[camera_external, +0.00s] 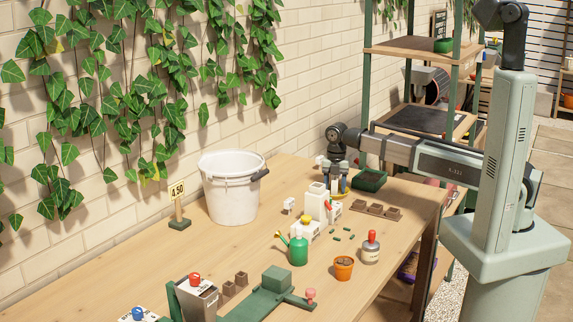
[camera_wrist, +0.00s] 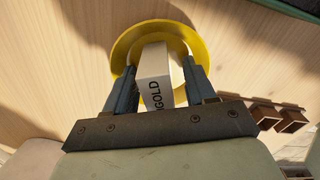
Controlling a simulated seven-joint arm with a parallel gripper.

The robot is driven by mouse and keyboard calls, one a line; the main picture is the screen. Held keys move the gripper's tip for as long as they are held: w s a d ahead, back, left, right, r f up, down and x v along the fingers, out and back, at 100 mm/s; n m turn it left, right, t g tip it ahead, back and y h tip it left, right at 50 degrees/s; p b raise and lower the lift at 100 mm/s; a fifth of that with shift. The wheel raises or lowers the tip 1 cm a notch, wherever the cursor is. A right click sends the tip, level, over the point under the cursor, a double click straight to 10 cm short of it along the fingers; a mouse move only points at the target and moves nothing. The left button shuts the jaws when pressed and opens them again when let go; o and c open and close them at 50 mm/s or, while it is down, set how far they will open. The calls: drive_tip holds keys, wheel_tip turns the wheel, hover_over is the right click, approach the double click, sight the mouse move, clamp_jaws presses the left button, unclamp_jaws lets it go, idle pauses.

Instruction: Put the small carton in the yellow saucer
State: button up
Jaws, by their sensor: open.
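The small carton (camera_wrist: 154,72) is a white box with dark lettering ending in "GOLD". In the wrist view it stands between the two fingers of my gripper (camera_wrist: 159,78), over the inside of the yellow saucer (camera_wrist: 158,27). The saucer's rim shows around its far side and both sides. The fingers are apart, with narrow gaps beside the carton. I cannot tell whether the carton's base touches the saucer. In the external view my gripper (camera_external: 336,189) points down low over the table's far part, and the carton and saucer are mostly hidden there.
A white bucket (camera_external: 231,190) stands to the left. A white block-like stand (camera_external: 317,203), a green watering can (camera_external: 298,249), a red-topped bottle (camera_external: 371,247) and a terracotta pot (camera_external: 343,268) stand nearer. A green tray (camera_external: 370,181) and brown pots (camera_external: 376,211) are right of my gripper.

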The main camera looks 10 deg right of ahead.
sight(335, 178)
wheel_tip(335, 178, up, 12)
drive_tip(key=shift+r, duration=0.15)
idle(0.7)
